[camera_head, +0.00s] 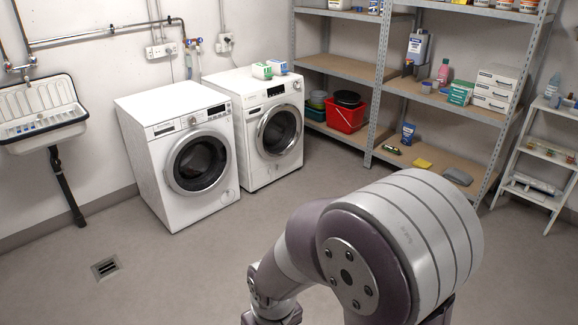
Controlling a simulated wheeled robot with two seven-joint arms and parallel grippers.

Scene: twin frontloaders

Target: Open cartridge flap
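Two white front-loading machines stand side by side against the back wall. The left machine (156,178) and the right machine (246,170) both have their round doors shut. The left machine's dark round door (201,163) and its upper-left drawer front (164,130) show. A small round cover (229,193) sits low on its front. No cartridge flap can be told apart for certain at this size, and no panel visibly stands open. One of my arms fills the lower right and hides the floor there. Neither of my grippers is in view.
Two small boxes (262,71) lie on the right machine. A sink (41,120) hangs at the left. Metal shelving (384,80) with a red bucket (346,117) and a white ladder shelf (527,193) stand right. The floor before the machines is clear, with a drain (106,267).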

